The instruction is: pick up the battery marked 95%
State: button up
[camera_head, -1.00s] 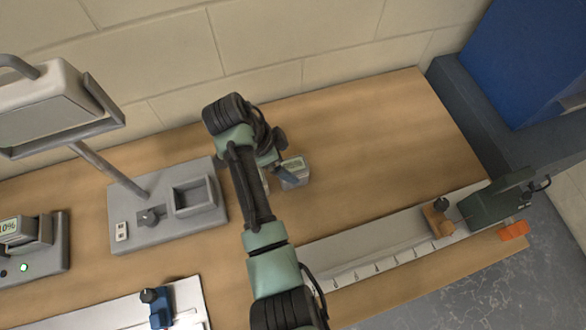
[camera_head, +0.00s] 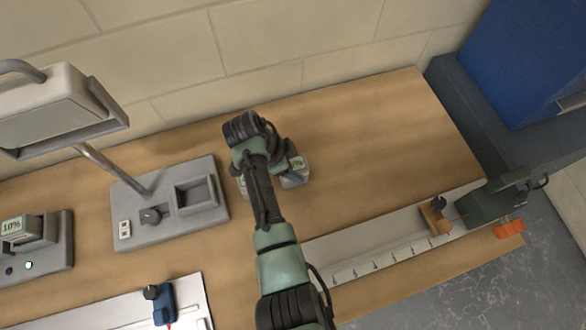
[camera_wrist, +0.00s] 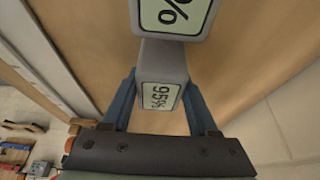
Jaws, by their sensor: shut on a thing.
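The battery marked 95% (camera_wrist: 160,94) is a grey block with a pale green label, in the middle of the wrist view. My gripper (camera_wrist: 161,105) has its two blue fingers on either side of it, shut on it. A second grey battery (camera_wrist: 150,35) with a pale label shows at the top of the wrist view; only a "%" and part of a digit can be read. In the head view my gripper is mostly hidden behind my arm. A grey battery with a label (camera_head: 298,163) shows just right of my wrist; its marking is too small to read.
A grey device with an empty-looking recess (camera_head: 195,194) stands left of my arm. Farther left, a charger holds a battery marked 10% (camera_head: 13,226). A ruled rail (camera_head: 375,255) with an orange-brown slider lies at front right. The tabletop at back right is clear.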

grip_shut()
jog(key=shift+r, duration=0.1)
